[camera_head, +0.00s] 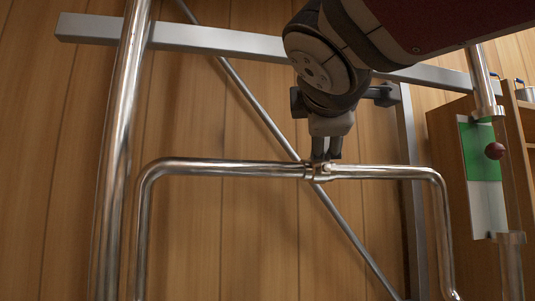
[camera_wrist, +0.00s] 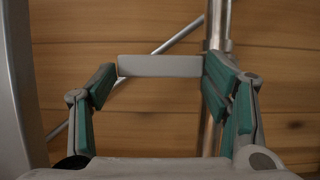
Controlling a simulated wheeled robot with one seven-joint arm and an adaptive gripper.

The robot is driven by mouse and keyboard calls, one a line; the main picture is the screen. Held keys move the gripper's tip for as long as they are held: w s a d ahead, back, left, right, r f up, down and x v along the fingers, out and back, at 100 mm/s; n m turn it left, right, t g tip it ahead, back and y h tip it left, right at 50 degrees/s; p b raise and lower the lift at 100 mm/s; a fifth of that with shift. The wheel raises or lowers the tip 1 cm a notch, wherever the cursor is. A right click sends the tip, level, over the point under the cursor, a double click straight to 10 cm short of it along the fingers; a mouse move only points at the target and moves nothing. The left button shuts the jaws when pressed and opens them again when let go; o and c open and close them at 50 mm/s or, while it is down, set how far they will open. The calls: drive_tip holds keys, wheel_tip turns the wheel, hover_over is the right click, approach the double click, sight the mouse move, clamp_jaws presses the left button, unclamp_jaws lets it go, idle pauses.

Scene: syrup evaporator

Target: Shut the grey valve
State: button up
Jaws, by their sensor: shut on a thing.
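The grey valve sits in the horizontal run of a shiny steel pipe, and its body (camera_head: 317,175) shows in the head view. In the wrist view its flat grey handle (camera_wrist: 160,66) lies crosswise between my fingers. My gripper (camera_head: 326,158) comes down from above onto the valve. In the wrist view my gripper (camera_wrist: 160,72) has one green-padded finger at each end of the handle, and is shut on it. In the head view the handle is mostly hidden by my fingers.
A thick upright steel pipe (camera_head: 119,150) stands at the left. A grey metal frame bar (camera_head: 220,40) and a thin diagonal rod (camera_head: 260,110) run behind.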

drive_tip(key=shift+w+d, duration=0.1)
drive_tip(key=o, duration=1.7)
drive_tip(key=shift+w, duration=0.15)
drive_tip(key=s, duration=0.4)
drive_tip(key=s+a, duration=0.1)
drive_tip(key=s, duration=0.3)
drive_tip(key=s+a, duration=0.1)
drive_tip(key=s, duration=0.3)
drive_tip(key=shift+a+f, duration=0.1)
drive_tip(key=shift+a, duration=0.1)
